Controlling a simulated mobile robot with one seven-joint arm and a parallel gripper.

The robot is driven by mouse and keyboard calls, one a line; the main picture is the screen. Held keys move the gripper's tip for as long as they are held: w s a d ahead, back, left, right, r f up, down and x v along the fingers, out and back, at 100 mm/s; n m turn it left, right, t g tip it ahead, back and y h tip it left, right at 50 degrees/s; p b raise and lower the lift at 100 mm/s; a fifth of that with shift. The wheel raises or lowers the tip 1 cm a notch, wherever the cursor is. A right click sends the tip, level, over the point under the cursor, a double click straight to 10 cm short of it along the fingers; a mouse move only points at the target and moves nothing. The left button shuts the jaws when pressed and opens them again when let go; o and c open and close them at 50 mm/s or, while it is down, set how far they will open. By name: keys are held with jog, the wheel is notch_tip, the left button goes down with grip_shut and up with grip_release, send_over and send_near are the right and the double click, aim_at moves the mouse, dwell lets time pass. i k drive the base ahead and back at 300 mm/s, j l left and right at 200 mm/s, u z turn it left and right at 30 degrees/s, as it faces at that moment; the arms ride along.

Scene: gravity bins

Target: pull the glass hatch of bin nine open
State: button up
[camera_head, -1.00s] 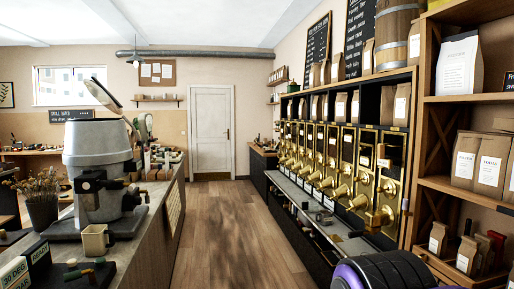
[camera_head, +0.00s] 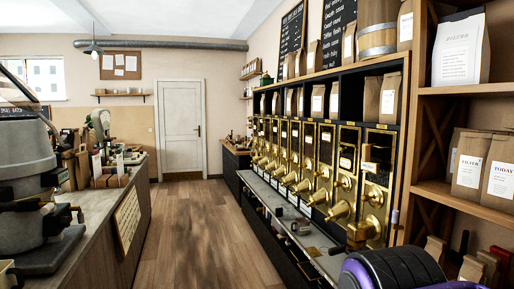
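A row of brass gravity bins (camera_head: 317,165) with dark glass fronts runs along the right wall, each with a round brass spout below. Which one is bin nine cannot be told, as any labels are too small to read. The nearest bin (camera_head: 377,190) stands at the right end of the row, with a brass knob and spout on its front. The hatches look closed, though the far ones are too small to be sure. A purple and black rounded part of my own body (camera_head: 392,270) shows at the bottom right. My gripper is not in view.
A grey ledge (camera_head: 290,222) runs below the spouts with small items on it. A counter (camera_head: 95,225) with a grey machine (camera_head: 25,165) stands on the left. The wooden floor aisle (camera_head: 190,235) between is clear to a white door (camera_head: 181,125). Shelves with paper bags (camera_head: 468,165) are at right.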

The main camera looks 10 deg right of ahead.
aim_at(345, 149)
jog(key=i+l+z, duration=0.1)
jog(key=i, duration=0.4)
jog(key=i+l+z, duration=0.15)
jog(key=i+l, duration=0.15)
jog(key=i, duration=0.15)
